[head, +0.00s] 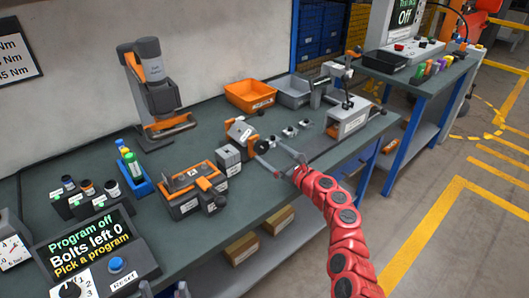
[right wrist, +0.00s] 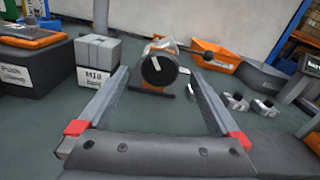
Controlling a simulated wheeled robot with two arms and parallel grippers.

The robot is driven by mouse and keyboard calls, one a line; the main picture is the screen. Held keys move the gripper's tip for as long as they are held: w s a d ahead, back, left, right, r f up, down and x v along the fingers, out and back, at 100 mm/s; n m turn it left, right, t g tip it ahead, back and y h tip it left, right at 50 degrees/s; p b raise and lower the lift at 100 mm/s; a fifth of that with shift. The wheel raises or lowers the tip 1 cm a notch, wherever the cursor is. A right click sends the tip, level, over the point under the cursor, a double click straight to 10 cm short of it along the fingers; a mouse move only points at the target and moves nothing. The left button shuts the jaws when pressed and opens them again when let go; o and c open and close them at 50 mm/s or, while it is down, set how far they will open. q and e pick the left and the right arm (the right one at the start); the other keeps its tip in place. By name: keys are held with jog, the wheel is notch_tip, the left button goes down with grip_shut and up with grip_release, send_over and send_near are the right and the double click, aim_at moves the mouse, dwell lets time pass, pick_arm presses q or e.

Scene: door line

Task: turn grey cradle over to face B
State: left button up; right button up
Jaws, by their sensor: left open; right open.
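The grey cradle (head: 239,130) sits on the bench in an orange-trimmed mount, its front label too small to read. A dark round knob (head: 261,147) is on its near right side. In the right wrist view the knob (right wrist: 158,69) faces me, with a small light handle at its right; it hides most of the cradle. My right gripper (head: 268,151) is open and empty, its fingers pointing at the knob from either side, apparently short of it. My left gripper (head: 165,291) shows only as fingertips at the bottom edge, open and empty.
A grey M10 block (head: 229,158) and an orange-topped dark box (head: 188,190) stand left of the knob. Small metal parts (head: 290,131) lie to its right, before a grey fixture (head: 347,117). An orange bin (head: 250,95) stands behind. Bench space in front is clear.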

aim_at(264, 148)
jog(key=x, duration=0.1)
jog(key=b+x, duration=0.1)
jog(key=x, duration=0.1)
jog(key=shift+w+a+f+b, duration=0.15)
jog(key=shift+f+b, duration=0.1)
jog(key=shift+b, duration=0.1)
jog(key=shift+w+a+r, duration=0.1)
jog(key=shift+w+r, duration=0.05)
jog(key=shift+w, duration=0.1)
jog(key=c, duration=1.4)
